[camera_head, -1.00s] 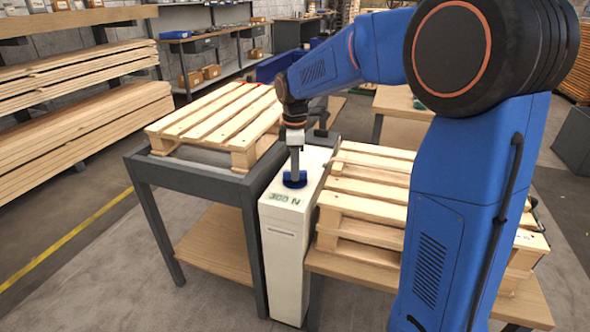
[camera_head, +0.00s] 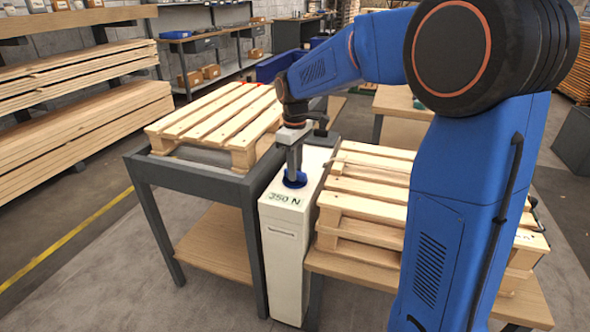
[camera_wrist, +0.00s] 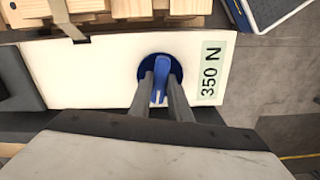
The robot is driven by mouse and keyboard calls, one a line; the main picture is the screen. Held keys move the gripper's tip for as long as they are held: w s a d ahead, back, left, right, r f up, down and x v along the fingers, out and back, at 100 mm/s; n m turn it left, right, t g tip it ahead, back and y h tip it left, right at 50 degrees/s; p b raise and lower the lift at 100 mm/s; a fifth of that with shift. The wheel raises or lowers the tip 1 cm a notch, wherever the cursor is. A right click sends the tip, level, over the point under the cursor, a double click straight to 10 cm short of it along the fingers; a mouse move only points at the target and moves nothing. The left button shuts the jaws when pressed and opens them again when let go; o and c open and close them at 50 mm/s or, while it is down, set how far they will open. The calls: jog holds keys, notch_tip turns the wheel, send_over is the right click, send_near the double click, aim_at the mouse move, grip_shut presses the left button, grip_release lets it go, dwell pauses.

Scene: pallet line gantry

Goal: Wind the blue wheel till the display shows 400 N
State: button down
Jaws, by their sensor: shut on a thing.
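The blue wheel (camera_head: 294,182) sits on top of a white cabinet (camera_head: 284,240). In the wrist view the wheel (camera_wrist: 174,68) shows a raised blue grip bar with a white mark. My gripper (camera_head: 294,172) points down onto the wheel from above. In the wrist view its two fingers (camera_wrist: 163,90) are shut on the wheel's grip bar, one on each side. The display (camera_head: 285,199) on the cabinet's top reads 350 N, and the same reading shows clearly in the wrist view (camera_wrist: 210,70). Part of the wheel is hidden by the fingers.
A pallet (camera_head: 222,118) lies on a grey-framed table (camera_head: 195,168) left of the cabinet. More pallets (camera_head: 365,190) are stacked on a wooden bench close on the right. Planks (camera_head: 80,125) fill a rack at the far left. Open floor (camera_head: 130,270) lies at the front left.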

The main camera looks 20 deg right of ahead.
jog(key=shift+m, duration=0.9)
jog(key=c, duration=1.6)
grip_release()
jog(key=shift+c, duration=0.2)
notch_tip(320, 180, up, 18)
jog(key=shift+f, duration=0.25)
